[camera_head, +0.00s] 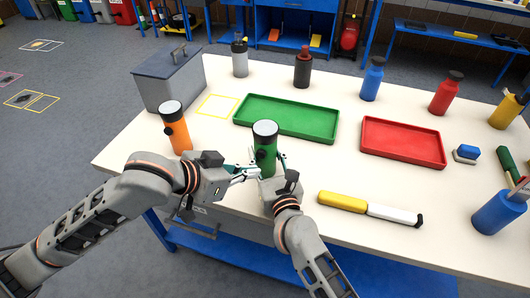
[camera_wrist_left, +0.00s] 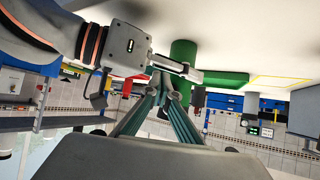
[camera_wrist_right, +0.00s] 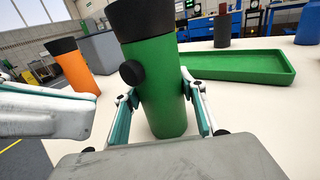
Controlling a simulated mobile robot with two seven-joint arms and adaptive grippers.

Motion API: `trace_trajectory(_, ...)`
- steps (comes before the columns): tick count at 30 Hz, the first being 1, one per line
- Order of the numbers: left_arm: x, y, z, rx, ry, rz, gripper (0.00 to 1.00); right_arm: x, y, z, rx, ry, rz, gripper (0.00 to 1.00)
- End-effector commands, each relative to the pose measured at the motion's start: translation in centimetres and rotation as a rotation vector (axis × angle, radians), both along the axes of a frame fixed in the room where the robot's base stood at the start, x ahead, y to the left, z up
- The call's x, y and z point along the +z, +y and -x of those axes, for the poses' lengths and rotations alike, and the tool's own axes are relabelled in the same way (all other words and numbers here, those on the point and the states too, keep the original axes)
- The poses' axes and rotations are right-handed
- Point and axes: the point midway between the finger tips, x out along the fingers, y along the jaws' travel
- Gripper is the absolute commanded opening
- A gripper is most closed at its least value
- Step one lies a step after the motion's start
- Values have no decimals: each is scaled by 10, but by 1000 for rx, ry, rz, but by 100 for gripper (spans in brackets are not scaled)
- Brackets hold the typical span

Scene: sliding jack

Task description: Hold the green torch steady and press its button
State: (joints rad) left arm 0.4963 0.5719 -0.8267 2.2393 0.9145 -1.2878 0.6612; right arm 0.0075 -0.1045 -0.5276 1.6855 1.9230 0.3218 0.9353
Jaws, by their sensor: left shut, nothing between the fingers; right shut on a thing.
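The green torch (camera_head: 265,147) stands upright near the front edge of the table, its black head on top. In the right wrist view the torch (camera_wrist_right: 158,85) has a round black button (camera_wrist_right: 132,73) on its side, facing left. My right gripper (camera_wrist_right: 160,108) is shut around the torch body, one finger on each side. My left gripper (camera_head: 256,170) is shut and empty, its tips close to the torch's left side. In the left wrist view the left fingertips (camera_wrist_left: 170,80) are together beside the torch (camera_wrist_left: 183,52); whether they touch the button I cannot tell.
An orange torch (camera_head: 176,130) stands to the left, before a grey box (camera_head: 168,82). A green tray (camera_head: 288,117) lies behind the green torch, a red tray (camera_head: 403,142) to the right. A yellow and white tool (camera_head: 368,208) lies at the front right. Several bottles line the back.

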Motion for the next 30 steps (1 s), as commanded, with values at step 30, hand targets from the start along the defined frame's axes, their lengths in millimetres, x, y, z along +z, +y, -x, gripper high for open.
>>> trace_trajectory(30,0,-8,-24,-1,0,0,0,-1,0,0,0,1,0,13)
